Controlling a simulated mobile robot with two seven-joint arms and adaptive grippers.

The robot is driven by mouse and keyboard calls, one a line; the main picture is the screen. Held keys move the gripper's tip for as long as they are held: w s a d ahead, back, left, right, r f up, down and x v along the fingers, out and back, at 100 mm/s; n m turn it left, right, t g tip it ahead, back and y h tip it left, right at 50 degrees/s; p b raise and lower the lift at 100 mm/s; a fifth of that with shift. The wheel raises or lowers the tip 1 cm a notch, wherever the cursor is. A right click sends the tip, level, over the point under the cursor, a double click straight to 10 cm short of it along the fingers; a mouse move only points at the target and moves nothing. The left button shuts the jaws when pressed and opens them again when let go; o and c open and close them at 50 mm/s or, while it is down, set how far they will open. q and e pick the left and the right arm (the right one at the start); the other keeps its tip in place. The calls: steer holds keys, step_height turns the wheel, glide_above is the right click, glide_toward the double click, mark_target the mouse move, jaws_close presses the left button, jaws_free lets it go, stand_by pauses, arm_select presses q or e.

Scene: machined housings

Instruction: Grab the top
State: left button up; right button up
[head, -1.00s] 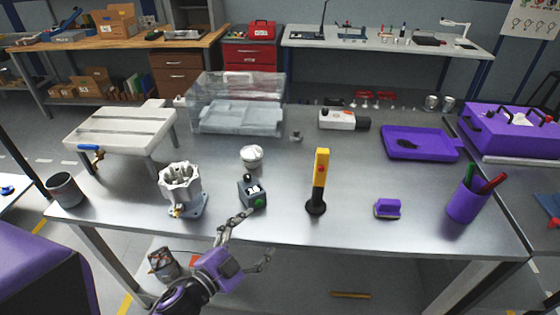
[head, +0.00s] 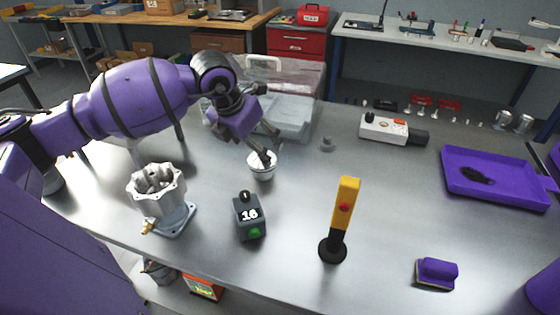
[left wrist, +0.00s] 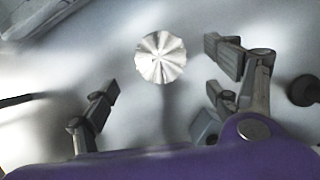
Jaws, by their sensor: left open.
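The top, a small pale ribbed metal cap (head: 262,172), sits on the steel table right of the grey housing body (head: 158,195). In the left wrist view the round, fluted top (left wrist: 161,57) lies beyond and between the fingers, with clear gaps on both sides. My left gripper (head: 264,148) reaches in from the left over the top, its fingers hiding part of it. It is open and empty in the left wrist view (left wrist: 160,80). The housing body stands upright on a flange plate, open at its upper end. My right gripper is not in view.
A dark box marked 16 (head: 249,215) stands just in front of the top. A yellow post (head: 342,210) on a black base stands to the right. A clear bin (head: 300,75) is behind my arm. A purple tray (head: 455,160) lies at far right.

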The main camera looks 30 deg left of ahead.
mark_target(257, 160)
arm_select(q)
steer(key=x, duration=0.3)
steer(key=shift+f, duration=0.15)
steer(key=x, duration=0.5)
steer(key=shift+s+p, duration=0.1)
steer(key=shift+p, duration=0.25)
steer(key=c, duration=1.4)
